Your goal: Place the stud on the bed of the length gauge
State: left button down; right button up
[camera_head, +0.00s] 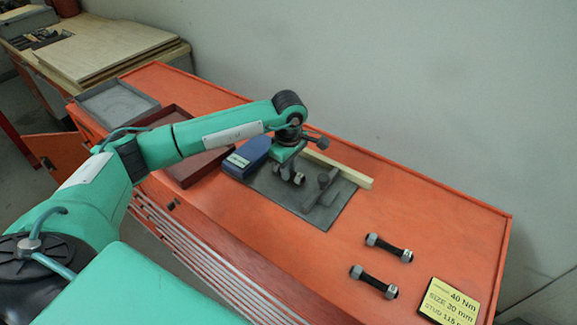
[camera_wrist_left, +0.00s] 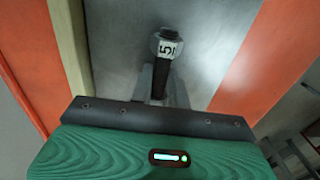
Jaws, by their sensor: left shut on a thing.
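My left gripper (camera_head: 289,176) is shut on a stud and is over the grey plate. In the left wrist view the held stud (camera_wrist_left: 160,75) is a dark rod with a grey nut marked with black characters; its other end is hidden behind my gripper. The grey plate (camera_head: 331,218) looks like the length gauge's bed, with a grey upright block (camera_head: 323,187) on it and a pale yellow strip (camera_head: 345,171) along its back edge. Whether the stud touches the bed I cannot tell. My right gripper is not in view.
Two other studs with nuts, one behind (camera_head: 388,248) and one in front (camera_head: 373,281), lie on the orange bench. A yellow sign (camera_head: 449,302) is near the right edge. A blue block (camera_head: 247,158) and a dark red tray (camera_head: 190,172) are left of my gripper.

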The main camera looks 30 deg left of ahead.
pick_arm(q)
jog(key=shift+f, duration=0.1)
jog(key=c, duration=1.3)
grip_release()
jog(key=shift+c, duration=0.2)
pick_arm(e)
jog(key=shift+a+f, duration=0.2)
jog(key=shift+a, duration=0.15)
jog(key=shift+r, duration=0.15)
